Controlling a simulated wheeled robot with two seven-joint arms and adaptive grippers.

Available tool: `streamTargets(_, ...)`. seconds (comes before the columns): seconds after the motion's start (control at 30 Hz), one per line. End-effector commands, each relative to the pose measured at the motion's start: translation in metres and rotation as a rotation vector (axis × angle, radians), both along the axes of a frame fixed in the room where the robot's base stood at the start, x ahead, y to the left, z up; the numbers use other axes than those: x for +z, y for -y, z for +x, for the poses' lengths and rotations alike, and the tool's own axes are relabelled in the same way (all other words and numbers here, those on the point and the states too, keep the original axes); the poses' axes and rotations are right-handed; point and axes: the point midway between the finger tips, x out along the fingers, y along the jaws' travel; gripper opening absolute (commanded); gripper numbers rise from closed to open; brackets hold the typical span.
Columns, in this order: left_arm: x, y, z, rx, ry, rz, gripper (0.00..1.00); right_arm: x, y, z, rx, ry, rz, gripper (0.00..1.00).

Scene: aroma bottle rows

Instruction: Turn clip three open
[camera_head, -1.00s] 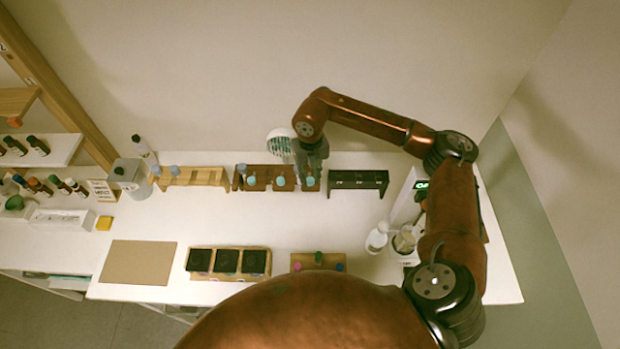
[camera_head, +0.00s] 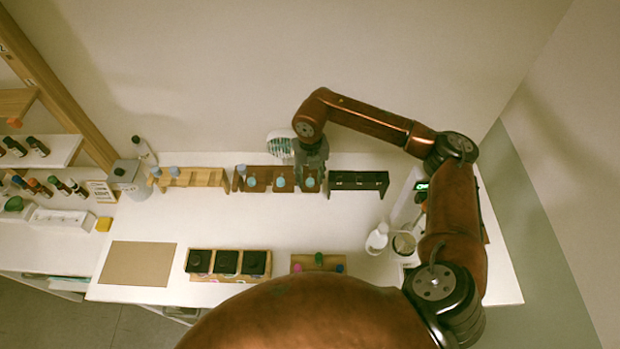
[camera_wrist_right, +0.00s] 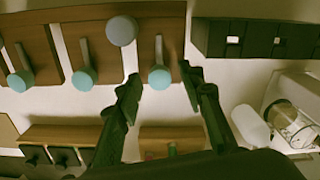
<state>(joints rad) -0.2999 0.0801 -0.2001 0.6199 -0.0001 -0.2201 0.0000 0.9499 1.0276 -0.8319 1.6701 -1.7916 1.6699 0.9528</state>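A brown wooden rack (camera_head: 267,186) at the back of the white table carries grey levers with teal knobs. The rightmost teal knob (camera_head: 310,182) hangs below my right gripper (camera_head: 311,165). In the right wrist view, this rightmost teal knob (camera_wrist_right: 159,77) lies between the two spread fingertips of my right gripper (camera_wrist_right: 160,82), with gaps showing on both sides. Its grey lever points down in that view. The middle teal knob (camera_wrist_right: 84,79) and left teal knob (camera_wrist_right: 20,80) are outside the fingers. A grey-blue knob (camera_wrist_right: 121,30) sits higher up. My left gripper is out of view.
A black rack (camera_head: 358,182) stands close to the right, and a light wooden rack (camera_head: 190,178) to the left. A white flask (camera_head: 377,240) and a glass cup (camera_head: 404,243) stand at the right. The table's middle is clear.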

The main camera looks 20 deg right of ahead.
Motion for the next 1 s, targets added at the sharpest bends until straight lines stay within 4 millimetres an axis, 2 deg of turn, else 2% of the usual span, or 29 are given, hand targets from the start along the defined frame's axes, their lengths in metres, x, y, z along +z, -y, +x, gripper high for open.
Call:
streamTargets(0.23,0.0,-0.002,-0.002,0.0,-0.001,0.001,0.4,0.0,0.0,0.0,0.001,-0.001,0.0,0.37)
streamTargets(0.37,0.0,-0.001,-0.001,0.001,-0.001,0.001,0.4,0.009,0.0,0.0,0.001,0.0,0.001,0.37)
streamTargets(0.8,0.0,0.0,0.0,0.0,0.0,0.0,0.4,0.093,0.0,0.001,0.0,0.003,0.0,0.37)
streamTargets(1.0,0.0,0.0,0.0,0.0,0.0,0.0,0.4,0.115,0.0,0.0,0.0,0.0,0.0,0.37)
